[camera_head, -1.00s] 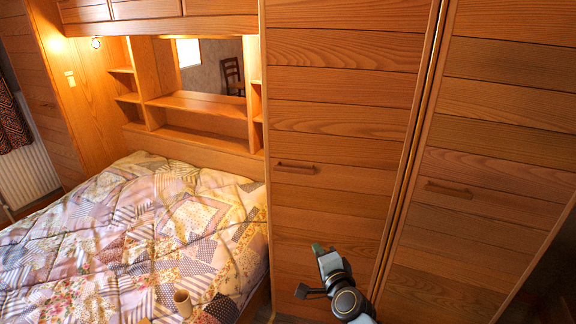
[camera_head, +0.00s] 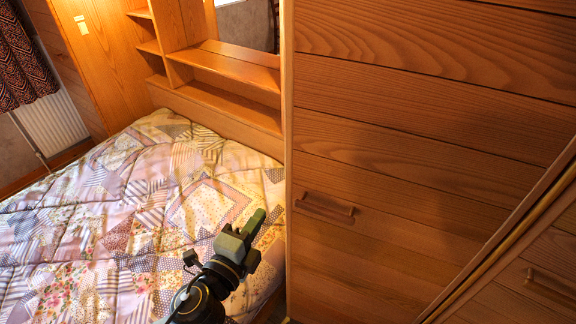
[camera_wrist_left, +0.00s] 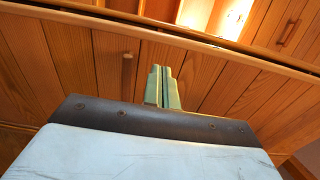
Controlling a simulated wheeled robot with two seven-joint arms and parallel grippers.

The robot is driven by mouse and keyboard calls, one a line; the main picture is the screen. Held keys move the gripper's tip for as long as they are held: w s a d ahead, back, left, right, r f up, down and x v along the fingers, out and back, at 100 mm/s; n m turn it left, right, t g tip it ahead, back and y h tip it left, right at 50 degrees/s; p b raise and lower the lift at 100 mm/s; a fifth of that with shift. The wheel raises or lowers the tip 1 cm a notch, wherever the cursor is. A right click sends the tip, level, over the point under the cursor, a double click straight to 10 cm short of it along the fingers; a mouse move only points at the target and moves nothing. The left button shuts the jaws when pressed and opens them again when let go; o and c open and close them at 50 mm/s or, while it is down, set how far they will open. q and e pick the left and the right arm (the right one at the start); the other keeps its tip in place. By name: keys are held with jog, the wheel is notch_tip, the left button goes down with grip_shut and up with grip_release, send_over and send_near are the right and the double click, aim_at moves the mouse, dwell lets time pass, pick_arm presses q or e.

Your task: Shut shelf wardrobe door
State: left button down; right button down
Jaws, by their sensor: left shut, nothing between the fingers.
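A wooden wardrobe door (camera_head: 420,190) of horizontal planks fills the right half of the head view. Its wooden bar handle (camera_head: 325,207) sits near its left edge. I cannot tell whether this door is fully flush. A second door (camera_head: 545,250) stands right of a slanting seam, with its own handle (camera_head: 550,285). My left gripper (camera_head: 256,220) is shut and empty, left of the first door's edge, above the bed in the picture. Its green fingers (camera_wrist_left: 163,88) point toward plank fronts in the left wrist view, where a handle (camera_wrist_left: 127,70) shows left of them. My right gripper is out of view.
A bed with a patchwork quilt (camera_head: 110,220) fills the left side, close to the wardrobe. Open shelves (camera_head: 225,65) stand behind it. A radiator (camera_head: 50,122) and a patterned curtain (camera_head: 22,65) are at the far left.

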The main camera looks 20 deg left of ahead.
aim_at(289, 171)
pick_arm(q)
jog(key=w, duration=0.4)
jog(key=w+d+p, duration=0.1)
jog(key=w, duration=0.3)
jog(key=w+d+p, duration=0.1)
jog(key=w, duration=0.4)
